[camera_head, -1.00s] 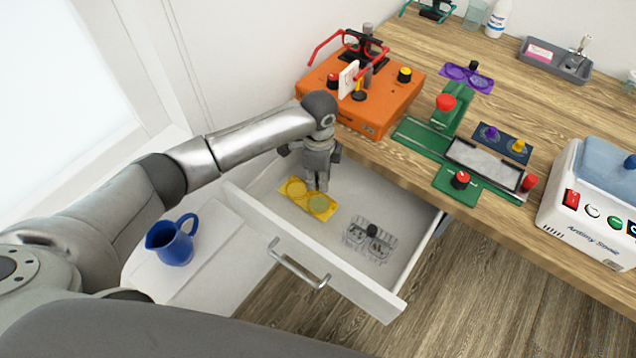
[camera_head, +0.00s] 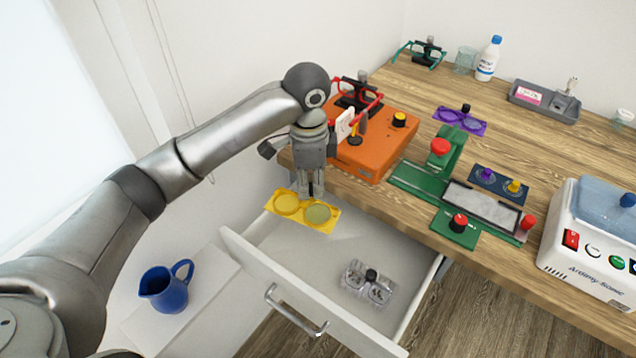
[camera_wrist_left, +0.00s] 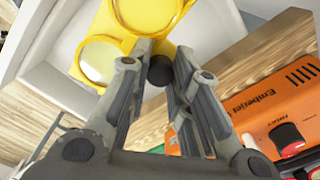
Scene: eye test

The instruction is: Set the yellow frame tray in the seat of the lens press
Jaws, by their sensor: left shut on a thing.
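The yellow frame tray (camera_head: 302,210) has two round openings with pale lenses. It hangs above the open drawer's left back part, below the table edge in the picture. My left gripper (camera_head: 311,191) is shut on the tray's dark knob. In the left wrist view the knob (camera_wrist_left: 160,70) sits between the fingers, with the tray (camera_wrist_left: 118,36) beyond it. The green lens press (camera_head: 418,180) stands on the table to the right, with a red knob on its upright and a grey, dark-rimmed bed (camera_head: 482,207). My right gripper is not in view.
The open white drawer (camera_head: 345,255) holds a clear lens case (camera_head: 368,282). An orange machine (camera_head: 372,150) stands near my left gripper at the table edge. A purple frame tray (camera_head: 460,122), dark lens holder (camera_head: 498,180) and white cleaner (camera_head: 590,240) surround the press. A blue jug (camera_head: 165,290) stands left.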

